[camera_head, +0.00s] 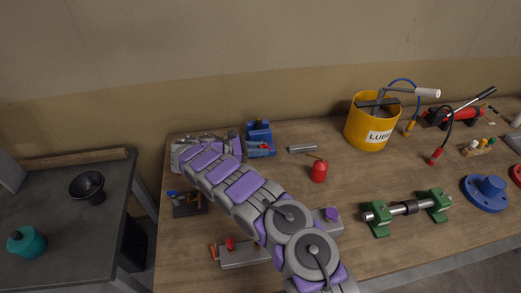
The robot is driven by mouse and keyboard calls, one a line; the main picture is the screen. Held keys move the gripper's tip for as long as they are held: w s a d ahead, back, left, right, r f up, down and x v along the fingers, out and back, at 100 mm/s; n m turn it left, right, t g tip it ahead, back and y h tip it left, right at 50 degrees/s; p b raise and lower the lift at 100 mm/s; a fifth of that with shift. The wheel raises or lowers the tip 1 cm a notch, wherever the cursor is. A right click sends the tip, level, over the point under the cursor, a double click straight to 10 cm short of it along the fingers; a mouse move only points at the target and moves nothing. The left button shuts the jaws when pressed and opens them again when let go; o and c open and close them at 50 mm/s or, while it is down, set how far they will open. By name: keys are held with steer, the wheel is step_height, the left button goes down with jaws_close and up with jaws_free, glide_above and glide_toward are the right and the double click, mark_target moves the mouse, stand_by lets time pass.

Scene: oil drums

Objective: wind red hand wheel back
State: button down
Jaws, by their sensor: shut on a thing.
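My arm reaches from the bottom of the view up to the left and bends back right at the far left of the wooden bench. My gripper (243,147) is at its end, beside a blue device (259,136) at the back of the bench. The gripper is shut on a small part at the front of this device. That part is mostly hidden, with only a little red showing near the jaws, so the red hand wheel's shape and angle cannot be made out.
A yellow lube bucket (369,128) is at the back. A green-ended fixture (406,210) and blue flange (485,193) are at right. A grey side table (55,180) stands left.

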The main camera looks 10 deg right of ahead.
steer(key=shift+a, duration=0.1)
stand_by(0.3)
steer(key=c, duration=1.4)
jaws_free()
steer(key=o, duration=0.3)
steer(key=shift+w+a, duration=0.1)
steer(key=shift+a, duration=0.05)
